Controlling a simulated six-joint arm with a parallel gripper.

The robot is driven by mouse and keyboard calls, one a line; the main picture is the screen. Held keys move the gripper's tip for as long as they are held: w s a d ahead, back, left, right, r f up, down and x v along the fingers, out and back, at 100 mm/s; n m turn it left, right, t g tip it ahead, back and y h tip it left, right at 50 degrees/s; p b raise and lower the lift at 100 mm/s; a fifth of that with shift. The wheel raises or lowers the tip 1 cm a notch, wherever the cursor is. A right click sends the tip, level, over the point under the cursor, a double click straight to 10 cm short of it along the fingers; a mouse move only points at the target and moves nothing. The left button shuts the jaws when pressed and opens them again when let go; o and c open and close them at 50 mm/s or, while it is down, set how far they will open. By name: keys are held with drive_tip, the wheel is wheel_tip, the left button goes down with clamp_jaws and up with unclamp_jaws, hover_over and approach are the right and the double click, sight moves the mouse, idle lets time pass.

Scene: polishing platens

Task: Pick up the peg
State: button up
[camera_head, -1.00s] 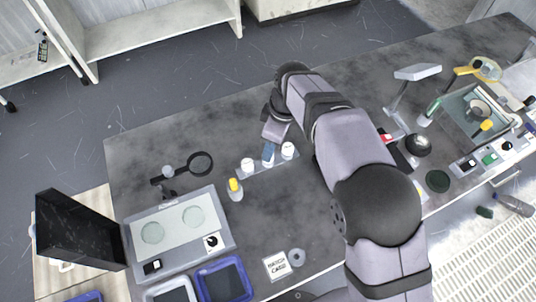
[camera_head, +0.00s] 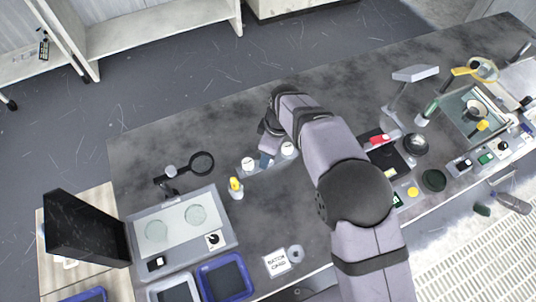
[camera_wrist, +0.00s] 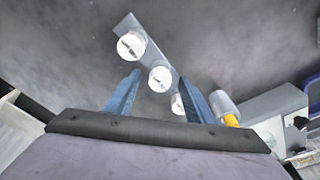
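A narrow grey holder (camera_wrist: 126,24) carries three white, round-topped pieces in a row, which look like pegs; nothing marks one as the peg. In the wrist view they are an end piece (camera_wrist: 131,45), a middle piece (camera_wrist: 160,79) and another end piece (camera_wrist: 177,104), partly behind a finger. My gripper (camera_wrist: 159,76) is open, its two blue fingers apart with the middle piece showing between their tips. In the head view my gripper (camera_head: 266,158) is over the holder, hiding its middle; the left (camera_head: 248,164) and right (camera_head: 288,148) pieces show. Contact cannot be told.
A magnifier (camera_head: 202,163), a two-disc polishing unit (camera_head: 178,229) and a blue tray (camera_head: 224,277) lie further left. The bench behind the holder is clear.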

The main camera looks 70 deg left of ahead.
drive_tip(key=c, duration=1.1)
drive_tip(key=shift+r, duration=0.1)
